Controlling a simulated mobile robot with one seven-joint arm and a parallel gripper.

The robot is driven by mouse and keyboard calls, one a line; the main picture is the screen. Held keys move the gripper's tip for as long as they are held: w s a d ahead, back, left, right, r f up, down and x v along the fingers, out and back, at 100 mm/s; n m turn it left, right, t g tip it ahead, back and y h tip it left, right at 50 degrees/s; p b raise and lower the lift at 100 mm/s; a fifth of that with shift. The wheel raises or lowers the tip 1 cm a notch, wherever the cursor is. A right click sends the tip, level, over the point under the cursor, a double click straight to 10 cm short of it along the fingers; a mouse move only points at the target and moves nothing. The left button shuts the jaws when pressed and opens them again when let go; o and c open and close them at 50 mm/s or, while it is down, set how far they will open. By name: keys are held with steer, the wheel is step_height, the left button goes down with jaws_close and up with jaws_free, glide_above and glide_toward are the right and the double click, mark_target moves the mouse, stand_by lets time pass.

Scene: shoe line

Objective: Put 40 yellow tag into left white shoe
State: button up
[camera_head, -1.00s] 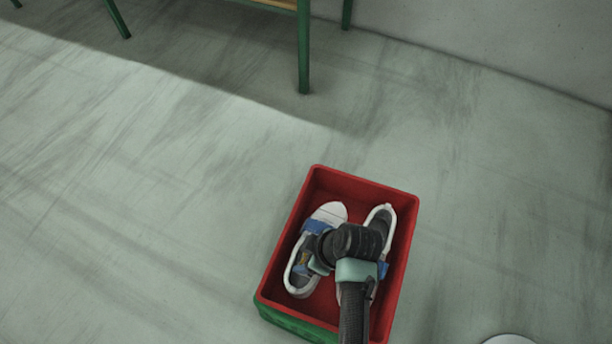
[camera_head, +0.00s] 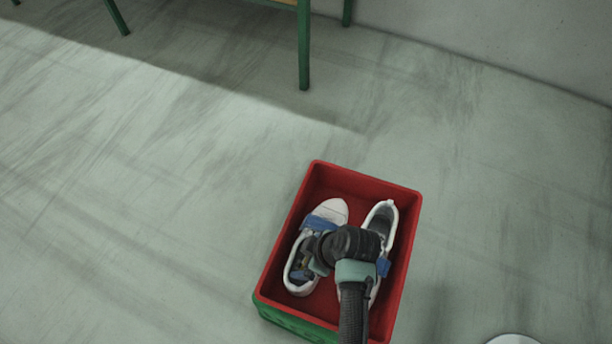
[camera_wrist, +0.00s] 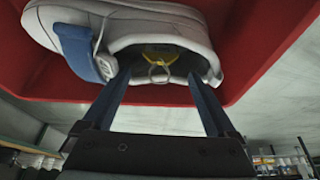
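The left white shoe (camera_head: 331,209), with a blue strap, lies in a red-lined crate. It also shows in the wrist view (camera_wrist: 185,30), with its opening facing my gripper. A yellow tag (camera_wrist: 164,51) with a pale loop of string is inside the shoe opening; its number is not readable. My gripper (camera_wrist: 160,80) is open, with its two fingers spread at the shoe's opening and the tag between and beyond the tips. No contact with the tag is visible. In the head view my wrist hides part of the shoe and the fingers are hard to make out.
The other white shoe (camera_head: 384,218) lies on the right in the same crate (camera_head: 362,184), partly behind my arm. The crate's red walls surround both shoes. Green table legs (camera_head: 304,45) stand at the back.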

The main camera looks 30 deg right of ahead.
steer(key=p+v, duration=0.5)
steer(key=v, duration=0.8)
steer(key=shift+p, duration=0.4)
steer(key=shift+w, duration=0.1)
